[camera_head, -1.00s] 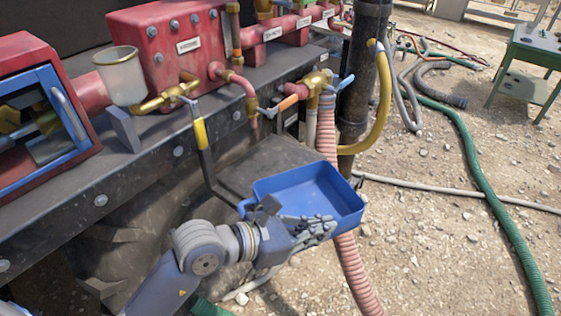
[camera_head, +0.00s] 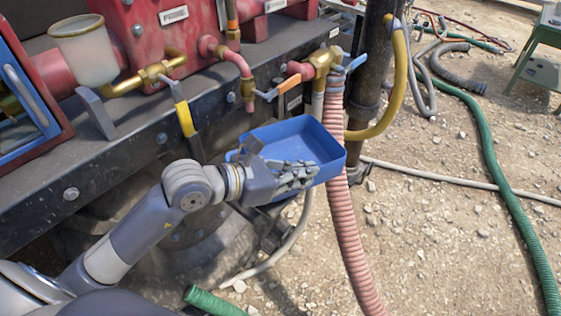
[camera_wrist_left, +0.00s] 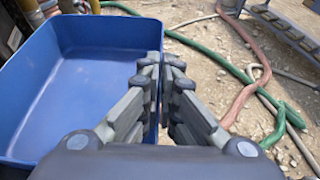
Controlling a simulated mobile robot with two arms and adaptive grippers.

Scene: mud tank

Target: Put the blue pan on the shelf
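The blue pan (camera_head: 300,140) is a shallow open tray, empty inside, in front of the machine below the valves. My left gripper (camera_head: 305,177) is shut on the pan's near side wall. In the left wrist view the pan (camera_wrist_left: 70,85) lies to the left, and the fingers (camera_wrist_left: 163,105) close around its right wall. The pan looks nearly level. A dark flat shelf seen earlier under the valves is now mostly hidden behind the pan; I cannot tell whether the pan touches it. My right gripper is not in view.
Brass valves (camera_head: 322,62) and a pink ribbed hose (camera_head: 345,230) are close beside the pan. A black post (camera_head: 370,80) with a yellow hose (camera_head: 402,90) stands behind it. A dark steel beam (camera_head: 110,155) runs at left. Gravel ground (camera_head: 430,240) is open at right.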

